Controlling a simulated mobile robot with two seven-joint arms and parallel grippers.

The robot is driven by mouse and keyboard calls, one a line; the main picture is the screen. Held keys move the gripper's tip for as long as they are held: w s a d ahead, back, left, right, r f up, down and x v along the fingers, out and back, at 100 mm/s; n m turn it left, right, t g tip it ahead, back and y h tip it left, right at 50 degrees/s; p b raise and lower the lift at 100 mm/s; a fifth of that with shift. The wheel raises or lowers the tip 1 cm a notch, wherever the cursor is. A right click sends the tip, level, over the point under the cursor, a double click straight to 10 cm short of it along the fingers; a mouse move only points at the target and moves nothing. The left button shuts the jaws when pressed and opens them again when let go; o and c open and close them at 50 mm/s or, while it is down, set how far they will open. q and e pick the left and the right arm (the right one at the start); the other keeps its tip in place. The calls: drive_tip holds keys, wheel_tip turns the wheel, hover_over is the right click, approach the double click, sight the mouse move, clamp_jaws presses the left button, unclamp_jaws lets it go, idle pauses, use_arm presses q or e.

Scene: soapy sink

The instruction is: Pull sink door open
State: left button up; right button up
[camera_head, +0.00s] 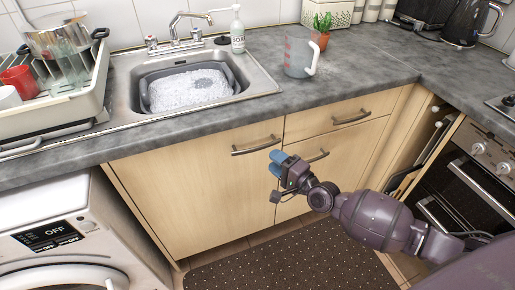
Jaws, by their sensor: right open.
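The sink door (186,185) is a light wood cabinet door below the sink, and it looks closed. Its metal bar handle (256,145) sits near the top right of the door. My right gripper (279,164), with blue fingertips, is open and empty. In the picture it appears just below and to the right of the handle, and I see no contact with it. My right arm comes in from the lower right. My left gripper does not show.
The sink (190,88) holds a tub full of suds. A washing machine (75,235) stands left of the door, and a drawer (340,117) and another door (330,160) are on the right. An oven (465,180) is at the far right. A dark mat (290,262) lies on the floor.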

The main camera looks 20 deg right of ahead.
sight(258, 149)
drive_tip(key=x, duration=0.7)
drive_tip(key=shift+w+a, duration=0.15)
drive_tip(key=shift+w, duration=0.2)
clamp_jaws()
